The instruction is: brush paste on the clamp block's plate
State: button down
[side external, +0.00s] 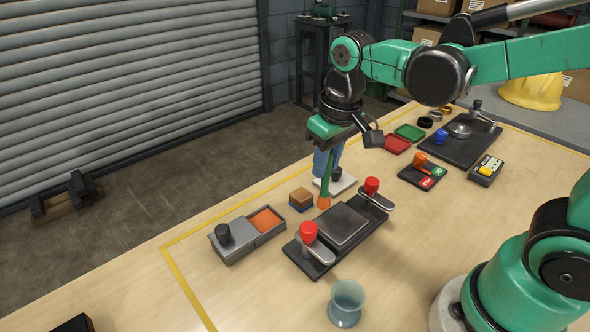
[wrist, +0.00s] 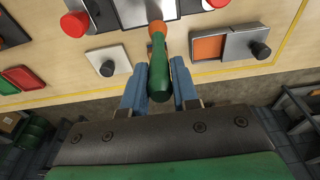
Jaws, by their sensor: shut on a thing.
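My gripper (side external: 325,166) has blue fingers shut on the green handle of a brush (wrist: 158,80). The brush points down, and its orange tip (side external: 323,203) is just beyond the far edge of the clamp block (side external: 302,262). I cannot tell whether the tip touches anything. The clamp block has a black base, a bare-looking grey plate (side external: 341,225) in the middle and a red-knobbed clamp at each end. The plate is partly cut off at the top of the wrist view (wrist: 140,12). The paste box (side external: 279,232) stands left of the block, its orange paste (side external: 265,220) uncovered beside a black-knobbed grey lid (side external: 232,243).
A brown-and-blue block (side external: 301,200) and a white pad with a black knob (side external: 343,184) sit behind the clamp block. A bluish cup (side external: 346,303) stands in front. Red (side external: 396,144) and green (side external: 409,132) trays, a label board (side external: 422,175) and a yellow-topped box (side external: 485,171) are to the right.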

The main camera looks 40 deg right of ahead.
jog(key=shift+f, duration=1)
jog(key=s, duration=0.6)
jog(key=shift+s, duration=0.3)
dwell(0.3)
jog(key=shift+w+d, duration=0.15)
jog(key=shift+d, duration=0.45)
jog(key=shift+w, duration=3.15)
jog(key=shift+d, duration=0.55)
jog(key=shift+s, duration=3.3)
jog(key=shift+w+a, duration=0.15)
jog(key=shift+w, duration=3.2)
